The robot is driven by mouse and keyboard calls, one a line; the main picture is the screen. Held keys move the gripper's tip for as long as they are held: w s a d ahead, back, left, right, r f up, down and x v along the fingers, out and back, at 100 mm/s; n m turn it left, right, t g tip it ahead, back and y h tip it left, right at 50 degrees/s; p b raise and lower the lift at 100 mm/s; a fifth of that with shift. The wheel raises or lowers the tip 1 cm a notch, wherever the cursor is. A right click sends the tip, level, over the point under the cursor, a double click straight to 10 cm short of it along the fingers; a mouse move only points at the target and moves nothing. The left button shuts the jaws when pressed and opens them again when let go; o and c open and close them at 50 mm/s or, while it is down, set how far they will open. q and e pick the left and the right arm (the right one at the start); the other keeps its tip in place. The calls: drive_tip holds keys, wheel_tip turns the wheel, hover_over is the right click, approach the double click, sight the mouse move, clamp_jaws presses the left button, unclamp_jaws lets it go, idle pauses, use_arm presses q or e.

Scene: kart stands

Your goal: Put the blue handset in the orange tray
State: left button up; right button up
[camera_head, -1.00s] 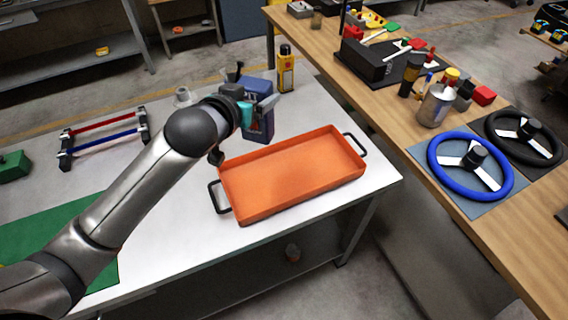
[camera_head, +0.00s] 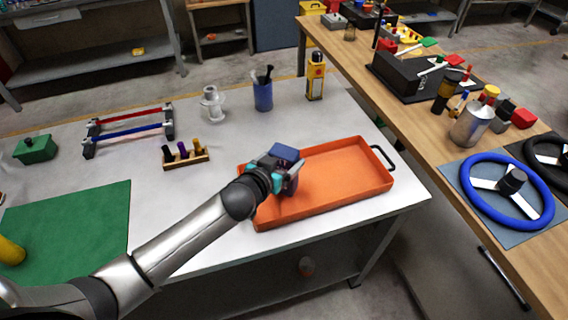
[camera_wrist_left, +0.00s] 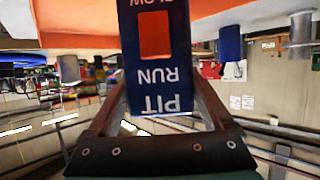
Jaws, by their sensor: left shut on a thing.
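The blue handset (camera_head: 288,153) is held in my left gripper (camera_head: 283,170), which is over the left part of the orange tray (camera_head: 345,182). I cannot tell whether the handset touches the tray floor. My arm hides the tray's left handle and part of its left end. My right gripper is not in view.
A yellow handset (camera_head: 315,80) and a blue pen cup (camera_head: 263,96) stand behind the tray. A wooden rack (camera_head: 185,159) of small pegs stands left of it, with a red-and-blue bar frame (camera_head: 130,128) beyond. A wooden bench (camera_head: 415,105) with steering wheels is at right.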

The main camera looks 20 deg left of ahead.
use_arm(q)
drive_tip(key=shift+f, duration=0.3)
drive_tip(key=shift+f, duration=0.15)
drive_tip(key=o, duration=1.4)
drive_tip(key=shift+f, duration=0.1)
drive_tip(key=shift+s+r, duration=0.2)
drive_tip(key=shift+r, duration=0.05)
drive_tip(key=p+v, duration=0.1)
drive_tip(key=v, duration=1)
drive_tip(key=shift+s+a+r+p, duration=0.1)
drive_tip(key=shift+s+p, duration=0.2)
